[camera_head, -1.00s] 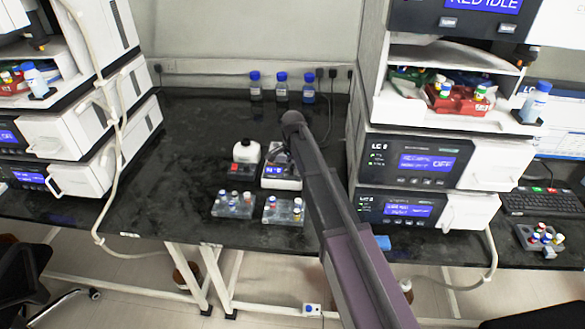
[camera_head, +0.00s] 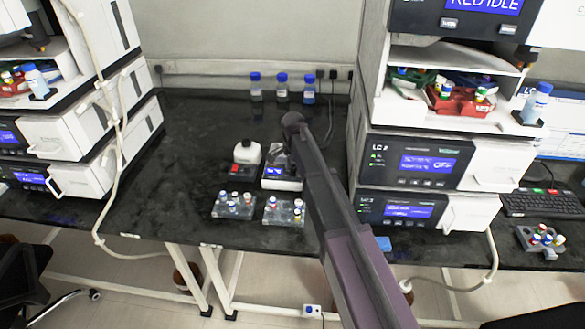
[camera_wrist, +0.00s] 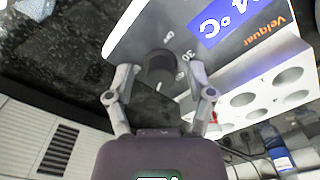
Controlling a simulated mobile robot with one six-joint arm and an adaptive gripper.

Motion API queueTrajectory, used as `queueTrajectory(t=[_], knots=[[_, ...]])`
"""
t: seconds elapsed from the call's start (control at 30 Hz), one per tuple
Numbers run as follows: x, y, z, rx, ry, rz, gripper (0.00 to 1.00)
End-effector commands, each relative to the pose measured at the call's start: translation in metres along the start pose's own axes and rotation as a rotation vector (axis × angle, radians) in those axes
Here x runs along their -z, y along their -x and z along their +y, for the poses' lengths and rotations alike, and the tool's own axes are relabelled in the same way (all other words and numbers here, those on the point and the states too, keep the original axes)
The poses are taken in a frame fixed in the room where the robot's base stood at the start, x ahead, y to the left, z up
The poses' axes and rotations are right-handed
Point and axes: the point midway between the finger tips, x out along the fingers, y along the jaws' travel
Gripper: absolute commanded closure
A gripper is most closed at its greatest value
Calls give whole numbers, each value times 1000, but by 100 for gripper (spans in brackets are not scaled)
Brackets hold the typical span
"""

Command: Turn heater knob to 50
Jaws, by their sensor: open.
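The heater (camera_head: 282,182) is a small white and grey unit with a blue display, on the black bench in the middle of the head view. In the wrist view its panel (camera_wrist: 222,47) shows the display, the name "Velquar" and a dark round knob (camera_wrist: 160,68) with printed numbers, 30 among them, beside it. My gripper (camera_wrist: 163,95) is open, with one finger on each side below the knob in the picture. I cannot tell whether a finger touches the knob. In the head view my arm hides part of the heater, and the gripper is hard to make out.
A white bottle on a small device (camera_head: 246,158) stands left of the heater. Two vial racks (camera_head: 235,206) (camera_head: 284,212) sit in front. Instrument stacks (camera_head: 415,160) rise to the right and left. Three blue-capped bottles (camera_head: 282,88) stand at the back. The bench's left part is clear.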

Motion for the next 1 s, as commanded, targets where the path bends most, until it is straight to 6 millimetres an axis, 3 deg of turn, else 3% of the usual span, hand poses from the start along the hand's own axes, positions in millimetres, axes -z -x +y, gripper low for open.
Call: queueTrajectory(t=[0.37,1.0], knots=[[0,0,0,1,91,1,31],[0,0,-1,1,492,1,31]])
